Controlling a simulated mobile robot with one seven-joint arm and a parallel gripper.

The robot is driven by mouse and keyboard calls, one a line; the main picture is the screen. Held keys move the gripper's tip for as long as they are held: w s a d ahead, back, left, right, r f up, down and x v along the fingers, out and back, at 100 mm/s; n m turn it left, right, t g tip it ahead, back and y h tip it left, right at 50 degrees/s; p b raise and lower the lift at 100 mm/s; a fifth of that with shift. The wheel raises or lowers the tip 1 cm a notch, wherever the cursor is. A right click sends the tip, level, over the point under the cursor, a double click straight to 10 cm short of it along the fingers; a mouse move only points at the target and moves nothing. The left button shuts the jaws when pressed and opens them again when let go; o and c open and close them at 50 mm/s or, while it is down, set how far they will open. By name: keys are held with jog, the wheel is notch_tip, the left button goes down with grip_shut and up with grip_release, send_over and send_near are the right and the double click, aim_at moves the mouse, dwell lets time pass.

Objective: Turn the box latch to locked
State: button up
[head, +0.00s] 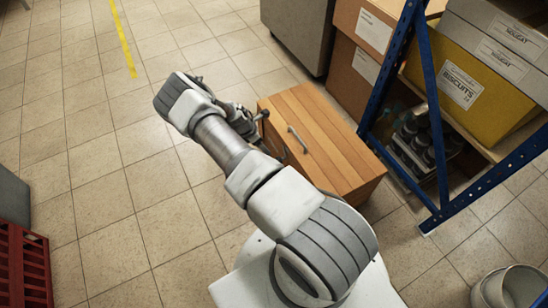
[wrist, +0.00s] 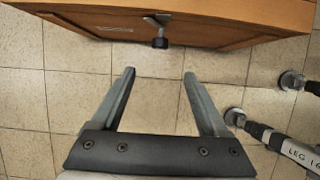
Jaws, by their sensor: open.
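The wooden box (head: 325,150) stands on the tiled floor, with a metal handle (head: 297,139) on its top. In the wrist view the box (wrist: 230,28) spans the top of the picture. A dark latch knob (wrist: 160,42) sticks out from it below a small metal plate (wrist: 157,20). My gripper (wrist: 159,73) is open and empty. Its two fingertips lie to either side of the knob's line, a short way short of it in the picture, with no contact seen. In the head view my arm hides most of the gripper and the box's near left side. The latch's setting is unclear.
A blue-framed shelf (head: 430,100) with cartons, a yellow biscuits bin (head: 460,85) and dark jars stands right of the box. A red crate (head: 24,265) is at lower left. Metal rods with round feet (wrist: 235,117) show at right in the wrist view.

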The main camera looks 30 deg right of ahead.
aim_at(281, 159)
jog(key=b+x, duration=0.7)
jog(key=x, duration=1)
jog(key=shift+d, duration=0.1)
jog(key=shift+w, duration=0.1)
grip_shut()
